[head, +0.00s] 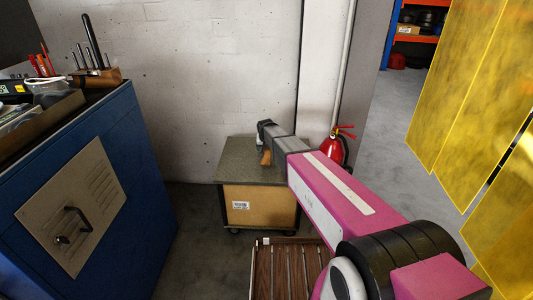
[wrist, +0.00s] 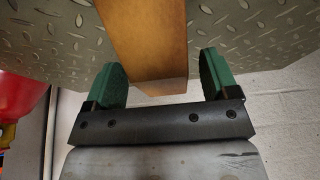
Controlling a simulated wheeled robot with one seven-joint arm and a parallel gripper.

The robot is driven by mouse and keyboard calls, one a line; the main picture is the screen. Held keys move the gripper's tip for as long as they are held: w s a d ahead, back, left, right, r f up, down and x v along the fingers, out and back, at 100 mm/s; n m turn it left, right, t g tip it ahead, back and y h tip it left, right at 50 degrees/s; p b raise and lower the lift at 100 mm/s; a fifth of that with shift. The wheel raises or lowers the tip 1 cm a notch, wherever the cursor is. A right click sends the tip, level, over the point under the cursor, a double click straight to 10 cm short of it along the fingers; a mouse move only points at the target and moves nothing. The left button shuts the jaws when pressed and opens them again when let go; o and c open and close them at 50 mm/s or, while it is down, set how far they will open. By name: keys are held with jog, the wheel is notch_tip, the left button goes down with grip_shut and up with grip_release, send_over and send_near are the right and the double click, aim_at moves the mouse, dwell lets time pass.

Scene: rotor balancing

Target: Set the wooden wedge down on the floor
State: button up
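The wooden wedge (wrist: 150,45) is a plain brown block. In the wrist view it lies between the green-padded fingers of my gripper (wrist: 162,82), with a clear gap at the right finger. The left finger is very close to it, and I cannot tell whether they touch. In the head view the wedge (head: 266,157) shows small and orange-brown at the cart top, just below my gripper (head: 264,138). The fingers look open around it. The floor (head: 205,235) shows as dark grey concrete left of the cart.
The wheeled cart (head: 232,177) has a tread-plate top and stands by the wall. A red fire extinguisher (head: 332,151) is right of it. A slatted wooden rack (head: 262,268) lies in front. A blue cabinet (head: 140,190) stands left, and yellow panels (head: 460,90) hang right.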

jog(key=c, duration=1)
jog(key=shift+o, duration=0.2)
jog(key=shift+r, duration=0.1)
